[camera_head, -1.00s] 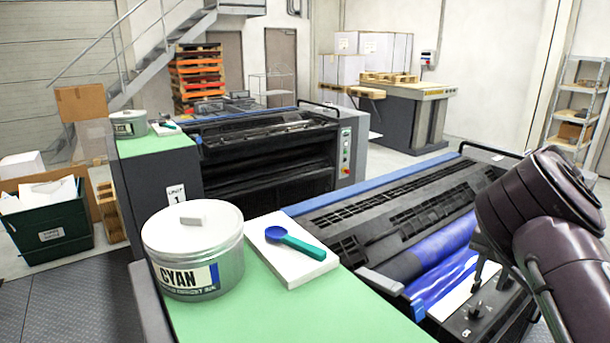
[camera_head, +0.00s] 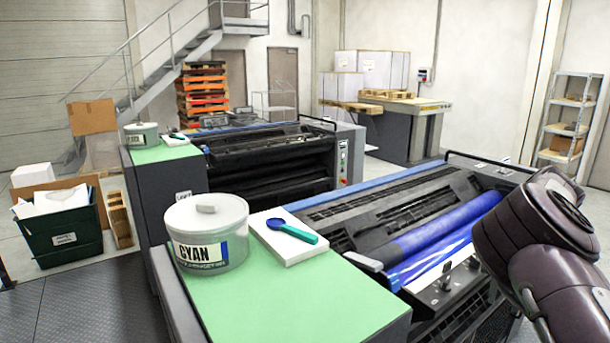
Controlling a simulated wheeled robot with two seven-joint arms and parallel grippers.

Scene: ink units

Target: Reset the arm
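My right arm (camera_head: 540,225), dark purple and bent, stands at the right edge beside the near press. Its lower end runs out of the bottom of the picture, and I cannot see the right gripper's fingers. My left arm and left gripper are not in view. A grey tin labelled CYAN (camera_head: 203,255), with its lid on, stands on the green top (camera_head: 290,305) of the near unit. A blue spoon with a green handle (camera_head: 291,231) lies on a white pad (camera_head: 303,250) to the right of the tin.
The near press (camera_head: 390,215) with a blue roller (camera_head: 445,228) lies just left of my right arm. A second press (camera_head: 270,160) stands behind. A dark green bin (camera_head: 65,240) stands at left, shelving (camera_head: 570,120) at right. Grey floor is open at lower left.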

